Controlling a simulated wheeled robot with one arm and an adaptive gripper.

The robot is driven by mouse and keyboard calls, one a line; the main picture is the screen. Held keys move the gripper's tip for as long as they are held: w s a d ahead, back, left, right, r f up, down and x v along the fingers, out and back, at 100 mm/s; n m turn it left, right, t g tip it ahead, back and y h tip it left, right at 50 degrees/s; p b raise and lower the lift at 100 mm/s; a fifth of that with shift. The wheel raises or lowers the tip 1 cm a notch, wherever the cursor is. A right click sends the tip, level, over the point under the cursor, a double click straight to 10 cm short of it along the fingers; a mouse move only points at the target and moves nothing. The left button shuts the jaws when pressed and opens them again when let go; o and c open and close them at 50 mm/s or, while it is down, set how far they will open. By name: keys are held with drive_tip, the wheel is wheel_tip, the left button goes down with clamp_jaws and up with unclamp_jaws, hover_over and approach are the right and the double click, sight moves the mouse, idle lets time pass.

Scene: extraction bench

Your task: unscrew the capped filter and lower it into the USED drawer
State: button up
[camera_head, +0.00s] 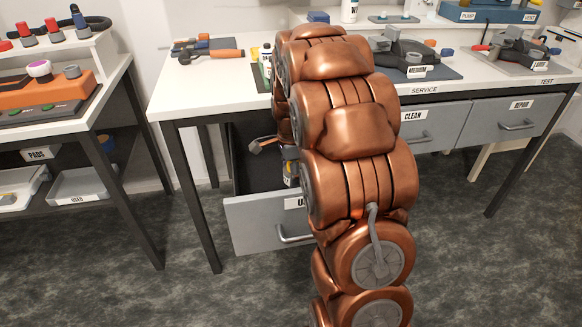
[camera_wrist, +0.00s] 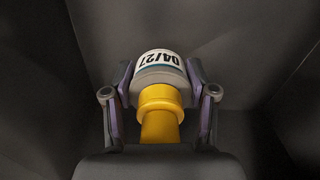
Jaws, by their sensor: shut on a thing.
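In the wrist view my gripper (camera_wrist: 158,82) is shut on the capped filter, one finger on each side. The filter (camera_wrist: 158,62) has a white body with a label reading 04/27, a teal band and a yellow cap (camera_wrist: 160,102) facing the camera. Dark grey walls surround it. In the head view the USED drawer (camera_head: 264,226) is pulled open under the bench, its label mostly hidden behind my copper arm. My arm reaches over the bench edge and hides most of the drawer's inside. Whether the filter touches the drawer floor cannot be told.
The CLEAN drawer (camera_head: 436,132) and REPAIR drawer (camera_head: 513,123) are closed at the right. The white bench top (camera_head: 215,78) carries an orange-handled tool (camera_head: 212,55) and a fixture marked MEDIUM (camera_head: 410,58). A shelf unit (camera_head: 100,95) stands at the left; floor between is clear.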

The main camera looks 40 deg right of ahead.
drive_tip(key=shift+f+b, duration=0.4)
drive_tip(key=shift+f, duration=1.9)
drive_tip(key=o, duration=1.4)
drive_tip(key=shift+r, duration=0.15)
wheel_tip(320, 180, up, 12)
drive_tip(key=shift+f, duration=0.1)
